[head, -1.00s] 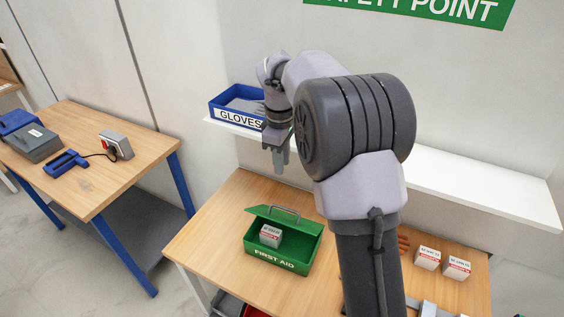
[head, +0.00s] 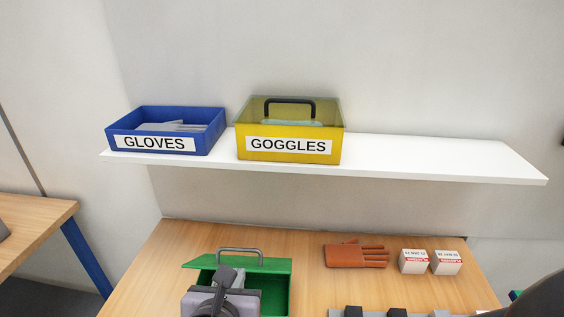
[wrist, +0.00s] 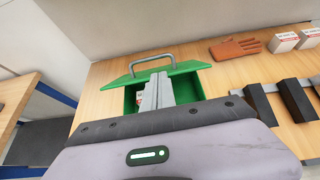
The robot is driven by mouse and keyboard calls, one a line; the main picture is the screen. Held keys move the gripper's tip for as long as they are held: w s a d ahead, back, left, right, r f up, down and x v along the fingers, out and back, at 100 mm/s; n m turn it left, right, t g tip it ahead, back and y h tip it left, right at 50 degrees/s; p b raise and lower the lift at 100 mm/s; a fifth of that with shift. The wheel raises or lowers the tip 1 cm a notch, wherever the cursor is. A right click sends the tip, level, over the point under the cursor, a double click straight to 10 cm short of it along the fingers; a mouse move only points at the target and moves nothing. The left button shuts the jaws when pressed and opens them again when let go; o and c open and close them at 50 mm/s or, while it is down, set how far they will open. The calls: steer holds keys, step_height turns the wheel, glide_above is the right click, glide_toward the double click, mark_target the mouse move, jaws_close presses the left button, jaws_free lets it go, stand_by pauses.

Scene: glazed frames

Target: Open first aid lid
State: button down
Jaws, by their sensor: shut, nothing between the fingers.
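The green first aid box (head: 277,288) stands on the wooden table at the bottom of the head view, partly covered by my arm. Its green lid (head: 190,262) is raised and tilted toward the back, with a grey handle (head: 240,252) on it. The wrist view also shows the lid (wrist: 182,70) and the box's dark green inside (wrist: 190,90). My gripper (wrist: 158,83) is shut and empty, its fingers in front of the box opening in that view. I cannot tell whether they touch the box or lid. Part of a white carton shows beside the fingers.
A white shelf (head: 430,160) above the table holds a blue gloves bin (head: 208,140) and a yellow goggles box (head: 290,155). Dark blocks (wrist: 297,100) line the front right.

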mark_target(246, 267)
steer(key=b+x, duration=0.3)
steer(key=x, duration=0.6)
steer(key=shift+w+r+g+p, duration=0.2)
steer(key=shift+r+g+p, duration=0.15)
steer(key=shift+p, duration=0.45)
